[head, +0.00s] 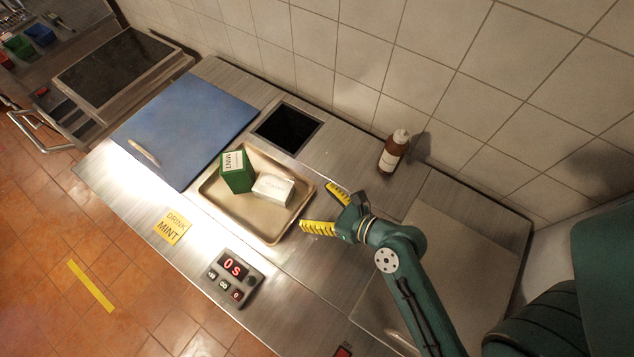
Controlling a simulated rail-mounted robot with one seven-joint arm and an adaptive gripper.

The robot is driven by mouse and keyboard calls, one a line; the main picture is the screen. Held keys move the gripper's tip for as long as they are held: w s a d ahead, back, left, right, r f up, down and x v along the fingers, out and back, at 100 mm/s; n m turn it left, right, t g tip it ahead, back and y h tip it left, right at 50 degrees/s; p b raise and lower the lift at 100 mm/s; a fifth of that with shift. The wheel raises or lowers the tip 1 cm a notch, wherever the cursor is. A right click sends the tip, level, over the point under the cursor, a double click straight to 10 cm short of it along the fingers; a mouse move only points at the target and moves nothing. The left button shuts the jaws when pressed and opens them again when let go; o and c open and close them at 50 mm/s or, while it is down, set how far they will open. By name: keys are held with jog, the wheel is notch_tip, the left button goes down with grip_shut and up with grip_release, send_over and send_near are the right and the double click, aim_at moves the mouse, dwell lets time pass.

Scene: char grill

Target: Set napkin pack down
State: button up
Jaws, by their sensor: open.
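A white pack, which looks like the napkin pack (273,190), lies in a shallow tan tray (262,231) on the steel counter. A green box labelled MINT (237,172) stands in the same tray, to the left of the pack and close beside it. My gripper (318,207), with yellow fingers, is open and empty at the tray's right edge. Its fingers point left toward the pack and are apart from it. I cannot tell the gripper's exact height above the counter.
A blue board (185,128) with a small pale-handled tool (144,153) lies left. A dark square opening (287,128) is behind the tray. A brown bottle (392,155) stands by the tiled wall.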

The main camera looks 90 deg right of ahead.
jog(key=shift+s+a+r, duration=0.15)
jog(key=w+a+r+n+t+y, duration=0.2)
jog(key=w+r+n+t, duration=0.1)
jog(key=w+r+n, duration=0.9)
jog(key=w+a+r+n+t+y, duration=0.2)
jog(key=w+a+r+n+t, duration=0.1)
jog(key=w+r+n, duration=0.9)
jog(key=w+a+r+n+t+y, duration=0.2)
jog(key=a+r+n+t+y, duration=0.2)
jog(key=a+r+n, duration=1.3)
notch_tip(320, 180, up, 4)
jog(key=shift+a+f+n+t, duration=0.15)
jog(key=shift+n+t, duration=0.55)
jog(key=shift+n, duration=0.5)
